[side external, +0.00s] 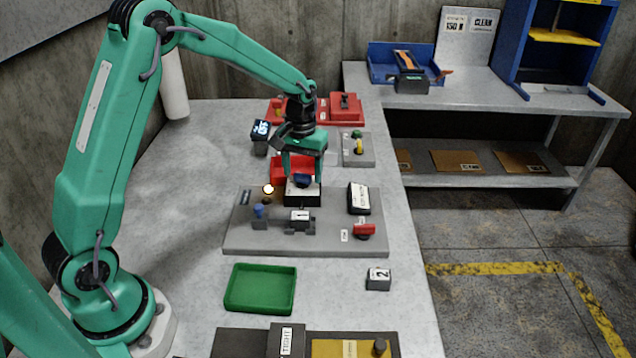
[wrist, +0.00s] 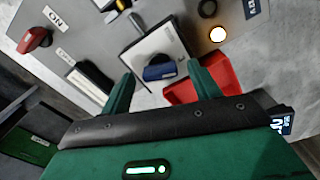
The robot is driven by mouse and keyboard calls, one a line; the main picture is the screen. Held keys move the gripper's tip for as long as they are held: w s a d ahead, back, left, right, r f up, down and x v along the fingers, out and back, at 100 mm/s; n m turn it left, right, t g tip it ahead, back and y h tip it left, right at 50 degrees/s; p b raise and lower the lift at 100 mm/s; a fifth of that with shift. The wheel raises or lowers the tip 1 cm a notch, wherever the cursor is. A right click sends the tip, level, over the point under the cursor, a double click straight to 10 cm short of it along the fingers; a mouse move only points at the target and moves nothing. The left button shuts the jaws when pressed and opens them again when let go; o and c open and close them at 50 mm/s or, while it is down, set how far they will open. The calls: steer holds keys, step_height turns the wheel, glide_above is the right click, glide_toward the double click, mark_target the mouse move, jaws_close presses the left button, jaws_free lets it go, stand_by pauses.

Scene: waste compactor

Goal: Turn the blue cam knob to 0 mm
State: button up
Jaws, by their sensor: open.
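The blue cam knob (side external: 303,181) sits on a block with a white face (side external: 290,189) on the grey panel. In the wrist view the dark blue knob (wrist: 159,72) lies crosswise on its white dial plate (wrist: 150,50). Its scale marks are too small to read. My gripper (side external: 304,173) is open and points down over the block. In the wrist view my gripper (wrist: 160,75) has one finger to each side of the knob, with a gap on both sides. I cannot tell how far the fingertips are above the plate.
A red bin (side external: 280,168) stands just behind the block. A green tray (side external: 261,288) and a block marked 2 (side external: 378,278) lie in front.

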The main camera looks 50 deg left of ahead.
steer(key=shift+f, duration=0.15)
steer(key=shift+c, duration=0.4)
steer(key=c, duration=0.9)
steer(key=shift+m, duration=0.4)
steer(key=m, duration=0.5)
steer(key=shift+m, duration=0.4)
steer(key=m, duration=0.3)
steer(key=shift+m, duration=2.2)
